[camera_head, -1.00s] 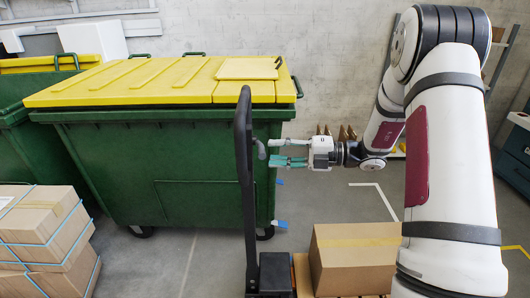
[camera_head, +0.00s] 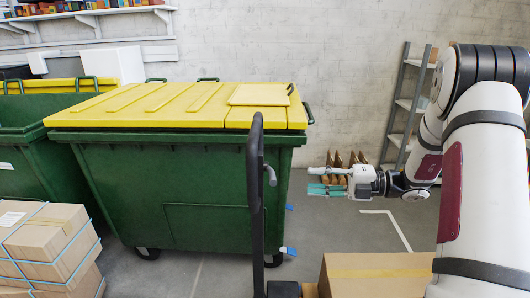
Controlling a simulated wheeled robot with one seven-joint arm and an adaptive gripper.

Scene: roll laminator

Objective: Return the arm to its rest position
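My arm (camera_head: 490,180) reaches in from the right side of the head view. My gripper (camera_head: 313,180) points left, with its white body and teal fingers in front of the grey wall and floor. The two fingers are apart, one above the other, and nothing shows between them. The gripper is just right of the green bin (camera_head: 190,190) in the picture, with a gap between them.
The bin has a closed yellow lid (camera_head: 170,105). A black upright post (camera_head: 254,200) stands in front of it. A cardboard box (camera_head: 375,275) is below my arm, and strapped boxes (camera_head: 45,245) are at left. A shelf rack (camera_head: 400,110) stands behind.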

